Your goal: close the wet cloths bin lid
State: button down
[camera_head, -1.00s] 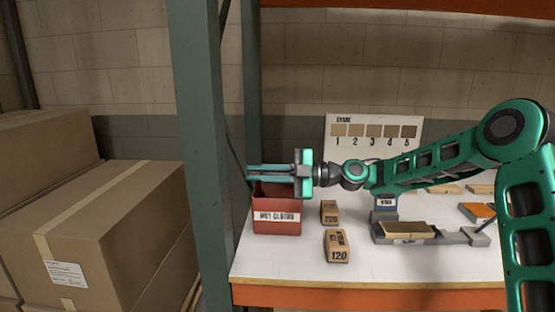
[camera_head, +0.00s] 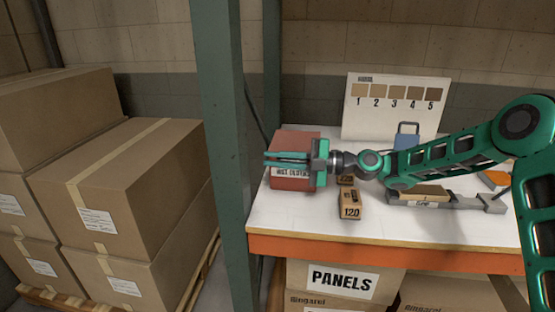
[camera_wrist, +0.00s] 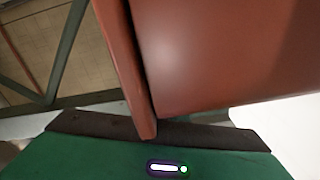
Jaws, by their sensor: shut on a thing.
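The red wet cloths bin (camera_head: 292,183) stands at the left end of the white worktop, its label partly covered by my gripper. A red lid (camera_head: 297,140) shows above the fingers as a plain surface over the bin; no dark opening shows. My gripper (camera_head: 287,158) points left across the bin's upper front, its fingers close together and shut on the lid's edge. In the wrist view a thin red slab (camera_wrist: 125,70) reaches down to the gripper, beside a broad red face (camera_wrist: 230,50) with a narrow dark gap between. Whether the lid is fully seated cannot be told.
A block marked 120 (camera_head: 350,204) stands right of the bin, with another partly behind my wrist. A green post (camera_head: 225,130) rises just left of the bin. A numbered sample board (camera_head: 393,105) stands behind. Cardboard boxes (camera_head: 120,190) fill the left.

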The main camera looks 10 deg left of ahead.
jog(key=shift+w+d+f, duration=0.25)
jog(key=shift+f, duration=0.3)
jog(key=c, duration=1.9)
grip_release()
jog(key=shift+o, duration=0.2)
jog(key=shift+a+r, duration=0.1)
jog(key=shift+s+a+r, duration=0.1)
jog(key=shift+s+r, duration=0.05)
jog(key=w+d, duration=0.1)
jog(key=d, duration=0.9)
jog(key=shift+d, duration=0.4)
jog(key=shift+s, duration=0.1)
